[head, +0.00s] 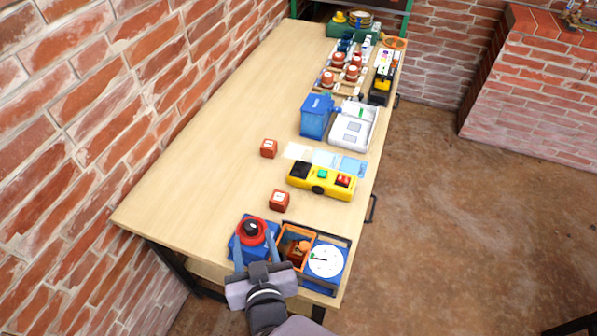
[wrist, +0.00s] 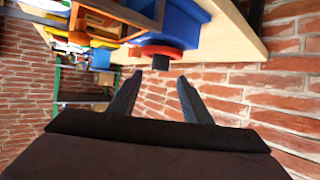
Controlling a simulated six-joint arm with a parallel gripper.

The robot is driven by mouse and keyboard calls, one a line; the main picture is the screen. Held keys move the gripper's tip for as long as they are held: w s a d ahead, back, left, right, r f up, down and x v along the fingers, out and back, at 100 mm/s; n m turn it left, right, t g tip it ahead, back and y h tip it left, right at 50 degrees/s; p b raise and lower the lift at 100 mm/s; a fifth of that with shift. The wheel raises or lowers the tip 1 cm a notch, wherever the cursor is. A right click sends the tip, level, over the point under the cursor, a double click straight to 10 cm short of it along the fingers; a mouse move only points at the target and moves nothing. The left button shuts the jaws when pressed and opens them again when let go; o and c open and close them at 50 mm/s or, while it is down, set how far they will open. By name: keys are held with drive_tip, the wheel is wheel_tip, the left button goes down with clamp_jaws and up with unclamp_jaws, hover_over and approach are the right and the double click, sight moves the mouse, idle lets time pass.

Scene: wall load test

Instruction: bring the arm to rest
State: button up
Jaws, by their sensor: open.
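My gripper (head: 255,246) is at the near end of the table, its two fingers spread apart and empty. A blue box with a red ring and a black knob (head: 250,228) stands just beyond the fingertips. In the wrist view, my gripper (wrist: 160,78) is open, and the black knob (wrist: 161,63) shows beyond the gap between the fingertips. The red ring (wrist: 166,51) and blue box (wrist: 185,25) are behind the knob. I cannot tell how wide the gap to the knob is.
An orange tray (head: 285,246) and a white dial on blue (head: 325,261) stand right of the box. Red blocks (head: 279,201), a yellow device (head: 320,180) and a blue bin (head: 315,117) are farther along the table (head: 200,170). A brick wall (head: 80,100) runs left; the table's left side is clear.

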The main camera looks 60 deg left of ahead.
drive_tip(key=w, duration=0.3)
drive_tip(key=w+d+m+h, duration=0.1)
drive_tip(key=w, duration=0.3)
drive_tip(key=w+m+t+h, duration=0.1)
drive_tip(key=w, duration=0.2)
drive_tip(key=shift+w+d+f, duration=0.3)
drive_tip(key=shift+w, duration=0.05)
drive_tip(key=w+d, duration=0.1)
drive_tip(key=w, duration=0.1)
drive_tip(key=w+d+m+h, duration=0.1)
drive_tip(key=w, duration=0.2)
drive_tip(key=w+d+m+t+h, duration=0.1)
drive_tip(key=w+d, duration=0.1)
drive_tip(key=w, duration=0.1)
drive_tip(key=shift+w+f, duration=0.25)
drive_tip(key=w+d+m+h, duration=0.3)
drive_tip(key=w+d, duration=0.4)
drive_tip(key=d, duration=0.5)
drive_tip(key=w+d+m+h, duration=0.3)
drive_tip(key=w+d, duration=0.5)
drive_tip(key=d, duration=0.4)
drive_tip(key=s+d+m+g+h, duration=0.1)
drive_tip(key=s+d+m+g, duration=0.1)
drive_tip(key=d, duration=0.9)
drive_tip(key=s+d+r+m+g+h, duration=0.1)
drive_tip(key=s+d+m, duration=0.3)
drive_tip(key=d, duration=0.8)
drive_tip(key=shift+s+r+g+h, duration=0.25)
drive_tip(key=shift+s+g+h, duration=0.35)
drive_tip(key=shift+g+h, duration=0.1)
